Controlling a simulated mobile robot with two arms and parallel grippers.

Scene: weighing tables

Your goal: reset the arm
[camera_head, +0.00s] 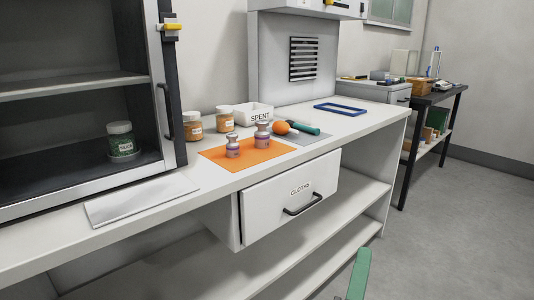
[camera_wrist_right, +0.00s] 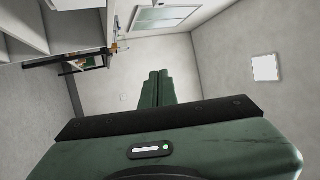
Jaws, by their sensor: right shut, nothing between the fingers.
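My right gripper (camera_head: 360,272) shows as a green piece at the bottom edge of the head view, right of centre, in front of the bench and apart from it. In the right wrist view its two green fingers (camera_wrist_right: 157,88) lie together, shut and empty, pointing toward a bare wall. The rest of the right arm is out of the head view. My left gripper is not in view.
The white bench (camera_head: 130,238) holds an orange mat (camera_head: 215,156), jars and a SPENT tray (camera_head: 262,112). The CLOTHS drawer (camera_head: 262,213) faces the gripper's side. An open cabinet (camera_head: 60,85) stands left. Floor (camera_head: 460,225) at right is clear.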

